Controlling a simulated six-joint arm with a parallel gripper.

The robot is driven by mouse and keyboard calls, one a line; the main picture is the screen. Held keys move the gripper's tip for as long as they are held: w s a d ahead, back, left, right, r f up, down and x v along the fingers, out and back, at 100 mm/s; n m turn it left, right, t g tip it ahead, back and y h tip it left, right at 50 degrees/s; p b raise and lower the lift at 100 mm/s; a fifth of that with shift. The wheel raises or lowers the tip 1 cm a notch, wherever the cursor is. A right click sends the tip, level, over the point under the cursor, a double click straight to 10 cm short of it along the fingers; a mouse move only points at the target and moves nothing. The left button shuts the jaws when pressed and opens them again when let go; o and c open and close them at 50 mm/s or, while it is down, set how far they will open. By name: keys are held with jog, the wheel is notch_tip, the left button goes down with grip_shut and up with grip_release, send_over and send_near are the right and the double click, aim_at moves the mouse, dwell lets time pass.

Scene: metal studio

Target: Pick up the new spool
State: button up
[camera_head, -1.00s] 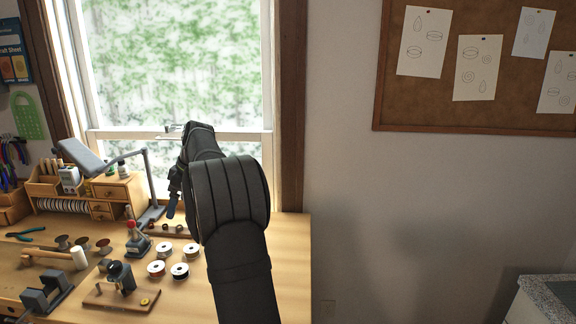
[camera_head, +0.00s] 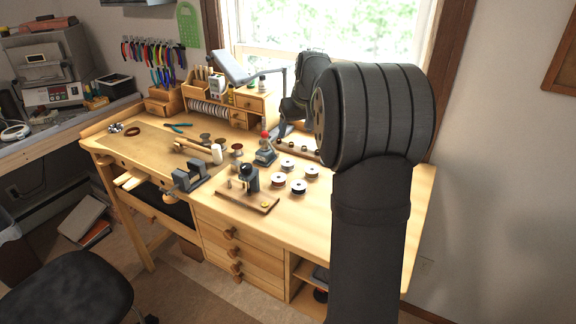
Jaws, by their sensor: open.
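Several white-rimmed spools stand upright on the wooden workbench (camera_head: 345,205), grouped left of my arm: a back one (camera_head: 287,165), a right one (camera_head: 312,172), a front left one (camera_head: 278,181) with reddish thread and a front one (camera_head: 299,187) with dark thread. I cannot tell which is the new spool. My gripper (camera_head: 289,108) shows only in part beside the lamp post, at the back of the bench. My arm hides most of it. It is open, apart from the spools, and nothing shows in it.
A small winder on a wooden base (camera_head: 248,190) stands left of the white spools. A red-topped tool (camera_head: 265,150) stands behind them. A desk lamp (camera_head: 240,66) and a drawer organizer (camera_head: 255,103) are at the back. The bench front right is clear.

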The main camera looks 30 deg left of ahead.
send_over(289, 163)
jog(key=s+d, duration=0.2)
notch_tip(289, 163, down, 11)
jog(key=shift+a+f, duration=0.15)
jog(key=shift+w+x, duration=0.1)
jog(key=shift+x, duration=1.2)
jog(key=shift+w+x, duration=0.15)
jog(key=shift+x, duration=1.15)
jog(key=c, duration=1.1)
